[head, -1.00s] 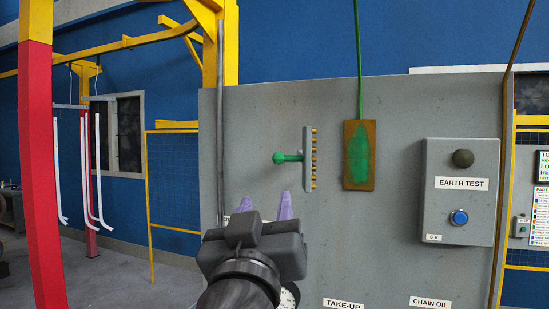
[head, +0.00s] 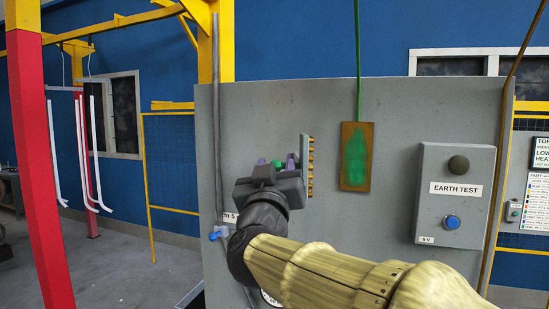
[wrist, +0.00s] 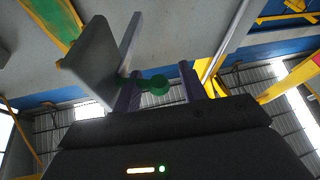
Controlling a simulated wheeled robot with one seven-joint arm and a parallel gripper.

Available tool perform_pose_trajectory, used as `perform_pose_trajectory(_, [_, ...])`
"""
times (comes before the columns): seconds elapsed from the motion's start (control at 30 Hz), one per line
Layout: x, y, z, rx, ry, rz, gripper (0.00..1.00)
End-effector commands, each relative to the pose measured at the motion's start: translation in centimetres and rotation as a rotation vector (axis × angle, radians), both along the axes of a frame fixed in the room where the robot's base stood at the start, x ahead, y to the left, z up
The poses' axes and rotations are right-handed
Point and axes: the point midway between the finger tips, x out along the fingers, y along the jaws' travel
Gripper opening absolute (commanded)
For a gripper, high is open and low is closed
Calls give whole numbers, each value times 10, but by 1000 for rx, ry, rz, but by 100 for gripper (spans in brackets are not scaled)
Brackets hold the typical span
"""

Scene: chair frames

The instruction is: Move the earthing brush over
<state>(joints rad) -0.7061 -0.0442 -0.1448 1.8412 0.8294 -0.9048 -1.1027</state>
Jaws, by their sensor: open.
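The earthing brush (head: 304,160) is a grey bar with brass bristles on its right side and a green handle (head: 277,163) on its left. It stands upright in front of the grey panel. My gripper (head: 276,161) is open at the handle, with its two purple fingers on either side of the green. In the wrist view the green ball knob (wrist: 158,84) lies between the fingers, with a gap on the right finger's side; I cannot tell whether the left finger touches. The brush's grey back (wrist: 80,65) also shows there. My gripper hides part of the handle in the head view.
A copper plate (head: 356,157) with a green patch hangs right of the brush, below a green cable (head: 358,60). A grey EARTH TEST box (head: 456,215) with a blue button is further right. A red and yellow post (head: 37,170) stands at the left.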

Motion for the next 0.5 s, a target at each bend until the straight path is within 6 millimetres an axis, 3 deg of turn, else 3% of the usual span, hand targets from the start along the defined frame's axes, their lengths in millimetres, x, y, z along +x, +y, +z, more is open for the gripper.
perform_pose_trajectory(0.27, [2, -2, 0, 0, 0, -2, 42])
perform_pose_trajectory(0.5, [2, -2, 0, 0, -1, -3, 0])
